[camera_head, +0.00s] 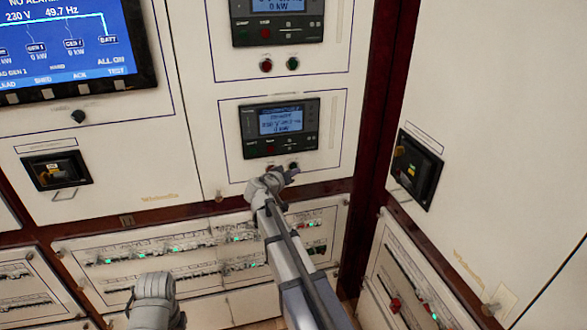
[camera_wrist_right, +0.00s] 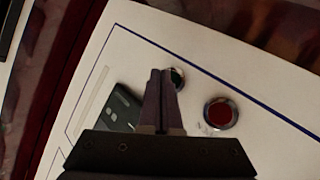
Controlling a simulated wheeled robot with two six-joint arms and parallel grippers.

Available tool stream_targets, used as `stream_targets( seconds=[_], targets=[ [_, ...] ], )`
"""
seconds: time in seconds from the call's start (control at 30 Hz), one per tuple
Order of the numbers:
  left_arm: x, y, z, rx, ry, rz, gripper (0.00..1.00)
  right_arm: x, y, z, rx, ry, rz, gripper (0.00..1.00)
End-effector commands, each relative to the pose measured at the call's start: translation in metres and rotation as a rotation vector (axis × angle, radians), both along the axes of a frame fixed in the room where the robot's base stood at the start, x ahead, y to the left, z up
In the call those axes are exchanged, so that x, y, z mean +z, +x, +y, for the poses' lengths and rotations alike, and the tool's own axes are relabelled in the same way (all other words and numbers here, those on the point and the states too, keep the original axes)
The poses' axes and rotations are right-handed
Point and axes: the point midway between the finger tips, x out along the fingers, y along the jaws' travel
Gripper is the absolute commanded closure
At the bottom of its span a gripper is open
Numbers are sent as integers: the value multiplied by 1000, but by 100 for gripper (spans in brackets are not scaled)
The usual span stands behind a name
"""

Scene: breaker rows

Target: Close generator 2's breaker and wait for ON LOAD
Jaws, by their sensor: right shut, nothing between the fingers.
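My right gripper (camera_head: 292,174) is shut and empty, just below the lower generator controller (camera_head: 281,128). Its lit screen reads 0 kW; the smaller text is too blurred to read. In the right wrist view the closed fingertips (camera_wrist_right: 161,74) overlap the edge of the green button (camera_wrist_right: 177,77); I cannot tell whether they touch it. The red button (camera_wrist_right: 220,113) is beside it, clear of the fingers. In the head view the green button (camera_head: 294,165) shows just above the fingertips.
An upper controller (camera_head: 277,18) has its own red (camera_head: 266,65) and green (camera_head: 292,63) buttons. A large blue display (camera_head: 65,45) shows GEN 1 and GEN 2 at 0 kW. Breaker rows (camera_head: 160,258) with green lights run below. A right-hand cabinet panel (camera_head: 500,130) angles close by.

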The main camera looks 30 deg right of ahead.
Motion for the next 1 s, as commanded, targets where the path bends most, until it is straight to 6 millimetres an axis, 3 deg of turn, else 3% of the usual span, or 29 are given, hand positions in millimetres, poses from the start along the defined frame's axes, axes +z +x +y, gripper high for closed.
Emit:
stream_targets(
  seconds=[1.0],
  targets=[
    [0, 0, 0, 0, 0, 0, 100, 0, 10, -2, 0, 0, 0, 100]
  ],
)
